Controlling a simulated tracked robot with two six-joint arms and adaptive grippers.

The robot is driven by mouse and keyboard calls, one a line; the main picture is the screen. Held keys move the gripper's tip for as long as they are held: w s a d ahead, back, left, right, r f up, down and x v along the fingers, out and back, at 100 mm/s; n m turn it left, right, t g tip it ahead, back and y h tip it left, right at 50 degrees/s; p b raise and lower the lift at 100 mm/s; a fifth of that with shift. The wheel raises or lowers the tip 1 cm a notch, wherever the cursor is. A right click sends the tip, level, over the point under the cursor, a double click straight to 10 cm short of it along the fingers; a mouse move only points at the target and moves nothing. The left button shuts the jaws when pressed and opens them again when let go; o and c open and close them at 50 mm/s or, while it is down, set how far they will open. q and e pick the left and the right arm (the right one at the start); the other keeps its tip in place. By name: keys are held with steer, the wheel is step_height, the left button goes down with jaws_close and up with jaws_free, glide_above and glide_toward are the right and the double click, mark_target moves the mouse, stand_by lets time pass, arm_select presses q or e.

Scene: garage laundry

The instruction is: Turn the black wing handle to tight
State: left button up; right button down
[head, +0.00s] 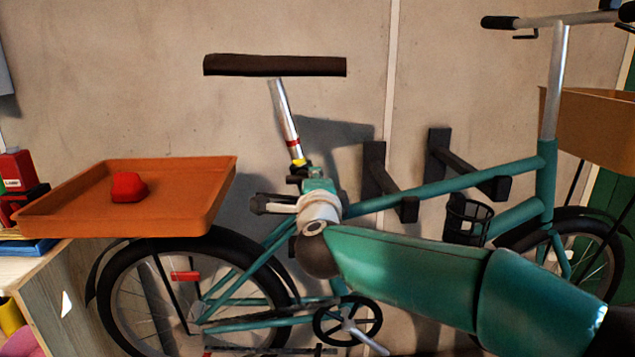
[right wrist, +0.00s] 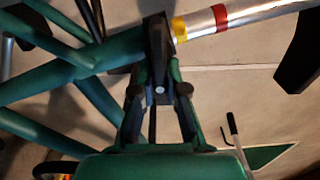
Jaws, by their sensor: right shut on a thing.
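The black wing handle (right wrist: 157,42) sits at the foot of the silver seat post in the right wrist view, beside the post's yellow band. My right gripper (right wrist: 160,88) is shut on it, with one finger on each side. In the head view my right gripper (head: 304,181) is at the seat clamp, just below the yellow band, and the handle is mostly hidden there. The seat post (head: 285,118) leans back and carries a dark flat saddle (head: 275,65). The red band lies higher on the post than the yellow one. My left gripper is not in view.
The teal bicycle frame (head: 440,187) stands against the wall, with black wall brackets (head: 375,172) behind it. An orange tray (head: 190,215) holding a red object (head: 128,187) is over the rear wheel. A bench with boxes is at the left edge.

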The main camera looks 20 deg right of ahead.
steer(key=shift+a+f+y, duration=0.3)
steer(key=shift+a, duration=0.1)
steer(key=c, duration=1.2)
jaws_free()
steer(key=shift+w, duration=0.1)
steer(key=shift+d+r, duration=0.15)
steer(key=v, duration=1.2)
steer(key=shift+f, duration=0.2)
